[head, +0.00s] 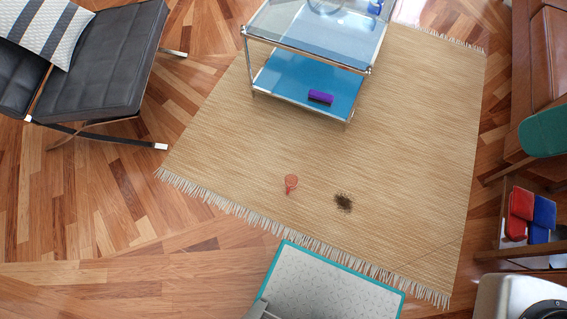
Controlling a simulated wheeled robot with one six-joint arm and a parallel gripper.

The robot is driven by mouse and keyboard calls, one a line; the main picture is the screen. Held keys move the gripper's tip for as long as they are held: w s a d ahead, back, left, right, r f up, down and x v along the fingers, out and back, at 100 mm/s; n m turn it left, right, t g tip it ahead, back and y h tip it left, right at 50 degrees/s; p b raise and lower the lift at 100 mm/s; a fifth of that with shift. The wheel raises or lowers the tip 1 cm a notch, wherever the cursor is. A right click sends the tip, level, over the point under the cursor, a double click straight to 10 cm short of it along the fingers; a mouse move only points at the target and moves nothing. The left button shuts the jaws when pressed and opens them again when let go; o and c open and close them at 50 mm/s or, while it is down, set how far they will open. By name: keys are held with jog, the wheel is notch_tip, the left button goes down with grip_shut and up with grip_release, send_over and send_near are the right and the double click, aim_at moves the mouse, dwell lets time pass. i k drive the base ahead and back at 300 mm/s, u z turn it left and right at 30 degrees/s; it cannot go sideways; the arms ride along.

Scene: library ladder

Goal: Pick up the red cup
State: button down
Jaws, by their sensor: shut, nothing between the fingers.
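A small red cup (291,184) is on the woven tan rug (400,130), near the rug's front fringe. It looks wider at one end and narrow at the other; I cannot tell for sure whether it stands or lies. A dark brown patch (343,202) is on the rug just to the right of the cup, apart from it. My gripper is not in view.
A glass-topped table with a blue lower shelf (275,80) stands behind the cup, with a purple object (320,97) on that shelf. A black lounge chair (100,65) is at left. A shelf with red and blue items (533,212) is at right.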

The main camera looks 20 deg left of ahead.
aim_at(291, 180)
jog(key=u, duration=0.95)
jog(key=k, duration=0.8)
jog(key=z, duration=0.6)
jog(key=i, duration=0.65)
jog(key=u, duration=0.75)
jog(key=i, duration=0.55)
jog(key=u, duration=0.65)
